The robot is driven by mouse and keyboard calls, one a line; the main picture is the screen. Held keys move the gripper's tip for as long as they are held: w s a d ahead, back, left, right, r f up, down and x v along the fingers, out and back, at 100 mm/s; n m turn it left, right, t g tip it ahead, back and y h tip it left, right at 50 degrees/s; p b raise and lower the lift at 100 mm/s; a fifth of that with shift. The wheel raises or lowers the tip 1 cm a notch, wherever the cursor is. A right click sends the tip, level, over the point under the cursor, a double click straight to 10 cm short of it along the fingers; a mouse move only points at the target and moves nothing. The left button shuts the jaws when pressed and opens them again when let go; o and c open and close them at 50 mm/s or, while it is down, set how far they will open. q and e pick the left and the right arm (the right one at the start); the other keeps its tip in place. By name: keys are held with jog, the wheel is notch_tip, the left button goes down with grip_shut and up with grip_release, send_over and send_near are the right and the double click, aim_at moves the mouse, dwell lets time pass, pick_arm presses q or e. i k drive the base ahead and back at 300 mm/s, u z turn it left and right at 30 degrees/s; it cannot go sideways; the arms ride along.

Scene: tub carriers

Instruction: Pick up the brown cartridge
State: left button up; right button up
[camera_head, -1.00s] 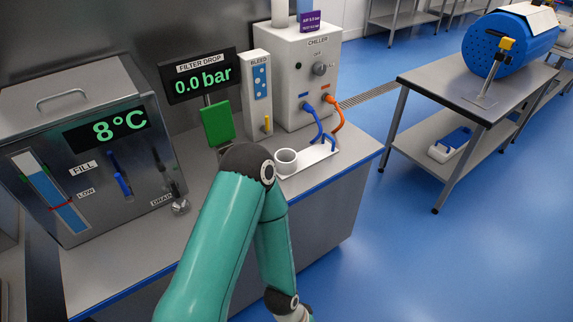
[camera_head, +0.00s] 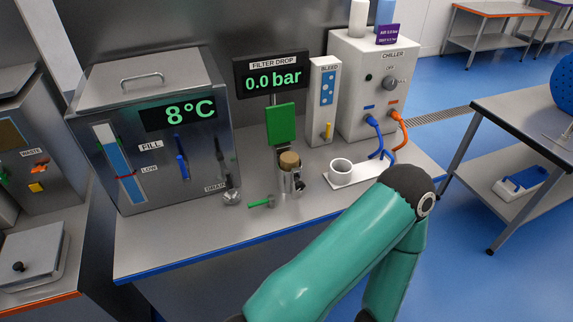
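The brown cartridge (camera_head: 289,160) shows as a short brown cylinder. It stands upright in the top of a metal filter housing (camera_head: 290,184) on the counter, and its lower part is hidden inside the housing. The housing stands in front of the green panel below the filter drop display. One of my teal arms reaches across the lower right of the view, with its elbow to the right of the housing. Neither of my grippers is in view, and nothing of mine touches the cartridge.
A green-handled valve (camera_head: 262,203) sticks out left of the housing. A white cup (camera_head: 341,171) stands on a white tray (camera_head: 372,172) to the right. The steel tank (camera_head: 205,85) stands left and the chiller (camera_head: 371,85) at the back right. The front counter strip is clear.

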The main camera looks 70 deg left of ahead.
aim_at(288, 160)
jog(key=z, duration=0.1)
jog(key=i, duration=1.85)
jog(key=z, duration=0.6)
jog(key=i, duration=0.4)
jog(key=u, duration=2.55)
jog(key=i, duration=0.2)
jog(key=u, duration=1.75)
jog(key=i, duration=0.9)
jog(key=z, duration=0.5)
